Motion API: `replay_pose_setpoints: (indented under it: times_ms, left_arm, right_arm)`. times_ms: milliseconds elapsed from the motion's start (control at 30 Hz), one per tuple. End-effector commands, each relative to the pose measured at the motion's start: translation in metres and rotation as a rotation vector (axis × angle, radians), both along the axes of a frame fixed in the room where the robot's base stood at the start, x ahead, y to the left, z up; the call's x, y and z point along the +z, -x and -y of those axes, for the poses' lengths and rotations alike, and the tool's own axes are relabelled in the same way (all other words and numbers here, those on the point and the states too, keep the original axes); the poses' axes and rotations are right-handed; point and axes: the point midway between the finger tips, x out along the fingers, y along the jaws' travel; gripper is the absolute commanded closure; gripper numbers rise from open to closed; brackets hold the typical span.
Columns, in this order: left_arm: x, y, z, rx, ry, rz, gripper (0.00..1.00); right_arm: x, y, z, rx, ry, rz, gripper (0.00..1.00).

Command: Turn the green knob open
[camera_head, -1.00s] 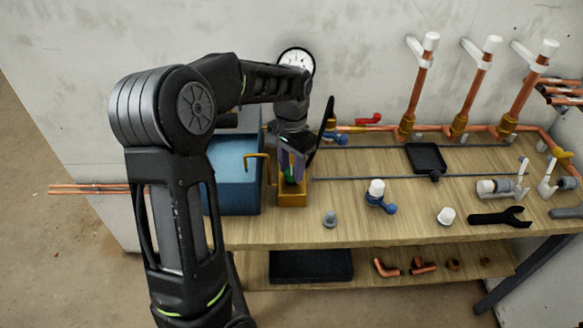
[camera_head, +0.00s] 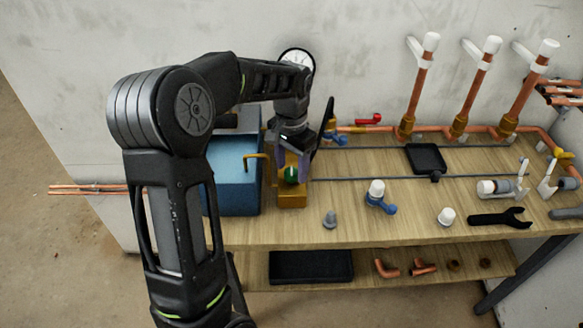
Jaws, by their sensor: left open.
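The green knob (camera_head: 291,174) sits on a yellow-brown block (camera_head: 292,198) at the left part of the workbench. My left gripper (camera_head: 291,163) comes down from above, its open fingers around or just above the knob. The far side of the knob and the exact contact are hidden by the fingers. My right gripper is not in view.
A blue box (camera_head: 234,190) with a brass pipe stands just left of the block. A wooden bench (camera_head: 400,220) holds a blue-handled valve (camera_head: 379,196), a grey cone (camera_head: 330,219), a black wrench (camera_head: 500,217) and a black tray (camera_head: 426,158). Copper pipes (camera_head: 415,90) stand along the wall.

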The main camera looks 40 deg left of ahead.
Motion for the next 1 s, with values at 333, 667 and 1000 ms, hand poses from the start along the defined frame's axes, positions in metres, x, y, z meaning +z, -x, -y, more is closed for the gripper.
replay_pose_setpoints:
  times_ms: [333,667,1000]
  left_arm:
    - [0.054,-0.001,0.0,0.0,-0.001,0.004,0.44]
    - [0.071,0.0,0.0,0.0,0.0,0.001,0.44]
    - [0.071,0.0,0.0,0.0,0.0,0.0,0.44]
  right_arm:
    - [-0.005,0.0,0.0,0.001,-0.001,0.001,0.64]
    - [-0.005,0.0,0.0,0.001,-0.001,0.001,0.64]
    - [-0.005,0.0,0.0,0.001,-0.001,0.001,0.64]
